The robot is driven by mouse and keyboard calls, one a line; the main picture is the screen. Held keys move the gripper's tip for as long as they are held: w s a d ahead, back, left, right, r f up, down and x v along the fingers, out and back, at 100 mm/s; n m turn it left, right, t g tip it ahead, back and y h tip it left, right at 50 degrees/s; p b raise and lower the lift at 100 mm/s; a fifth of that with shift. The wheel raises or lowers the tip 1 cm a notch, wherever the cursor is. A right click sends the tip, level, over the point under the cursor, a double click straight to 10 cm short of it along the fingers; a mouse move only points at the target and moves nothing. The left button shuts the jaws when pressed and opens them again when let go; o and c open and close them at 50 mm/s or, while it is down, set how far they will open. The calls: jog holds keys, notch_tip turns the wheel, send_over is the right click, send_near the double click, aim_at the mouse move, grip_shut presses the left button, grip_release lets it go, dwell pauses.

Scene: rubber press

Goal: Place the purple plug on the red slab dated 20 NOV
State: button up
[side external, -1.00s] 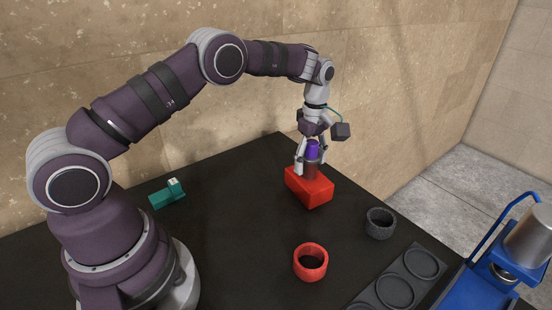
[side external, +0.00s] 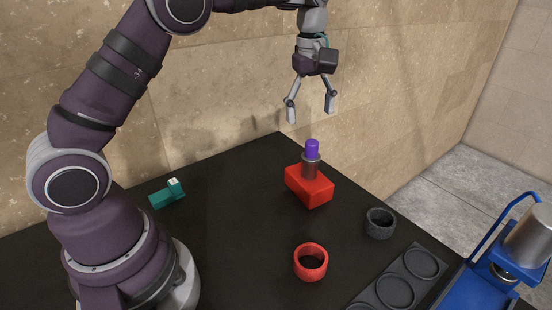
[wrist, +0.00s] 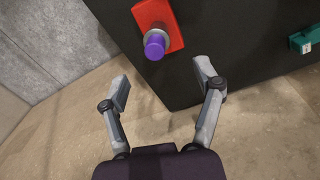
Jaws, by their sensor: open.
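The purple plug (side external: 312,150) stands upright on the red slab (side external: 318,192), with a grey collar and a dark reddish lower part under its purple top. The slab lies on the black table, and no date on it is legible. In the wrist view the purple plug (wrist: 155,45) is seen from above, with part of the red slab (wrist: 172,22) around it. My gripper (side external: 311,116) is open and empty, above the plug and clear of it. Its two fingers (wrist: 160,80) are spread wide in the wrist view.
A red ring (side external: 311,262) and a dark grey ring (side external: 380,223) stand nearer the front. A dark tray with round recesses (side external: 372,291) and a blue press (side external: 478,287) are at the right. A green block (side external: 165,198) lies at the left. The table between is clear.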

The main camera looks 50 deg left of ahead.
jog(key=s+d+r+m+t, duration=0.2)
jog(key=s+r+m, duration=0.4)
jog(key=s+m, duration=0.25)
jog(key=s+f+m+t, duration=0.2)
jog(key=s+m, duration=0.4)
jog(key=s, duration=0.3)
jog(key=shift+s+d+f+t, duration=0.2)
jog(key=shift+d+f+t, duration=0.1)
jog(key=shift+f, duration=0.3)
